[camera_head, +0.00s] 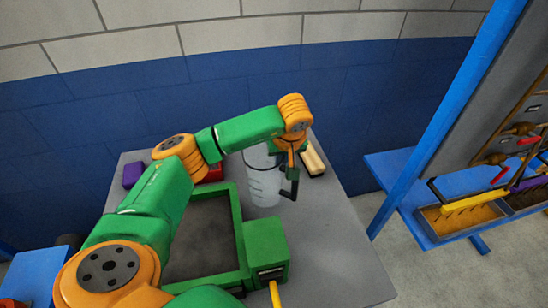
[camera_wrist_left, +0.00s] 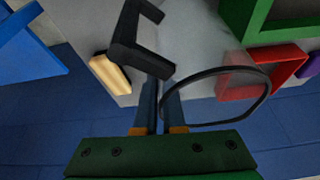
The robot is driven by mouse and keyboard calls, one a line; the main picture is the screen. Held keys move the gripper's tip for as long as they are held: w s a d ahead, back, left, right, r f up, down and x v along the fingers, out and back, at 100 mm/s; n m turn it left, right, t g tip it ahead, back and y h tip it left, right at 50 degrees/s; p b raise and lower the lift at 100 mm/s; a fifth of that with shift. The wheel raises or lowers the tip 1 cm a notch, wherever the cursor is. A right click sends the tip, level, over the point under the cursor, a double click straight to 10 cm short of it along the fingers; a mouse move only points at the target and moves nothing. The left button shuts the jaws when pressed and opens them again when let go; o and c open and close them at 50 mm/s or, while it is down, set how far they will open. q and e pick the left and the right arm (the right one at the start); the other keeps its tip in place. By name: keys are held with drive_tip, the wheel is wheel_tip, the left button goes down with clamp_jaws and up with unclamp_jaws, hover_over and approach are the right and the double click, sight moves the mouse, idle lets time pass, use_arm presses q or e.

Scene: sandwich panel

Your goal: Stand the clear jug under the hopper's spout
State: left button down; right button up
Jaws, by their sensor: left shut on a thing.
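The clear jug (camera_head: 264,186) with a black handle (camera_head: 290,186) is on or just above the grey table, upright as far as I can tell. In the left wrist view its dark rim (camera_wrist_left: 216,96) and black handle (camera_wrist_left: 130,45) show, while its clear wall is hard to see. My left gripper (camera_head: 291,160) is shut on the jug at the top of its handle side; its fingers (camera_wrist_left: 160,95) also show in the left wrist view. The hopper and its spout are not clearly identifiable; a grey panel (camera_head: 462,120) with brownish fittings and red levers stands at the right. My right gripper is not in view.
A blue post (camera_head: 440,125) and bins (camera_head: 460,218) stand across a floor gap.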

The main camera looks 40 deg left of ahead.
use_arm(q)
wheel_tip(320, 180, down, 3)
drive_tip(key=shift+s+f+p, duration=0.15)
drive_tip(key=shift+f+p, duration=0.05)
drive_tip(key=shift+p, duration=0.1)
drive_tip(key=shift+f, duration=0.45)
drive_tip(key=c, duration=1)
unclamp_jaws()
drive_tip(key=shift+r, duration=0.1)
